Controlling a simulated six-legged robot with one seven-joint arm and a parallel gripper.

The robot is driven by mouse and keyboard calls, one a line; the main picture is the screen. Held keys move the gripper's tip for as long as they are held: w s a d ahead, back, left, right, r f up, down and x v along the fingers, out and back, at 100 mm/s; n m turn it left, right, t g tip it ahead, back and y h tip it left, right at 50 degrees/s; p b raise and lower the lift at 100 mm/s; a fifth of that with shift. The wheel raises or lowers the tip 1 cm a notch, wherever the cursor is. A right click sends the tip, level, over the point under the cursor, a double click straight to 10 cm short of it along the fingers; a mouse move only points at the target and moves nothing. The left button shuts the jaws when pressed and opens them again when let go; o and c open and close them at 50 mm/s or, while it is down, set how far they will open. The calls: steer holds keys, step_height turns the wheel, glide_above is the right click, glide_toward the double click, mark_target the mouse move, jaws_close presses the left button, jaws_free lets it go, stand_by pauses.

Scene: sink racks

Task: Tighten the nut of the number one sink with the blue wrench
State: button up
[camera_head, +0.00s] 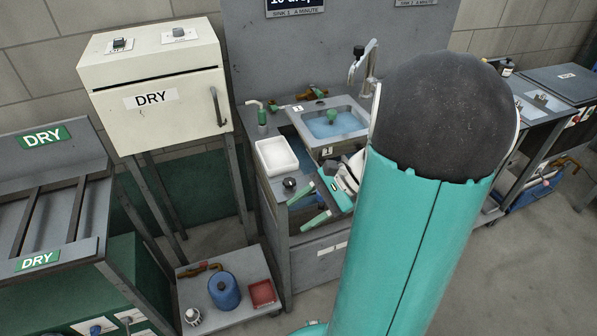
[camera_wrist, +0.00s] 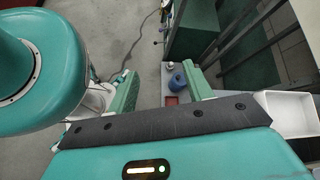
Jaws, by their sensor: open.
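The number one sink (camera_head: 335,126) holds blue water and stands in a grey metal stand, with a "1" label on its front. My gripper (camera_head: 308,208) is in front of the stand, left of and below the basin, with its two green fingers apart and pointing left. In the wrist view the open fingers (camera_wrist: 163,90) have nothing between them; the low cart's items show beyond, well apart. A small blue patch shows behind the fingers in the head view, and I cannot tell whether it is the blue wrench. I cannot make out the nut; my arm hides part of the stand.
A white tray (camera_head: 276,156) sits left of the basin, close to my gripper. A low cart holds a blue canister (camera_head: 224,290) and a red tray (camera_head: 262,293). A white DRY cabinet (camera_head: 153,90) stands at the left. Grey floor is free in front.

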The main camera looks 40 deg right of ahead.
steer(key=s+d+f+m+t+h, duration=0.1)
steer(key=s+d+f+m+t, duration=0.2)
steer(key=d+m+t, duration=0.45)
steer(key=s+d+f+m+t, duration=0.3)
steer(key=d+f+m+t, duration=0.15)
steer(key=d, duration=0.55)
steer(key=x, duration=1.4)
steer(key=shift+d+r, duration=0.2)
steer(key=shift+d, duration=0.05)
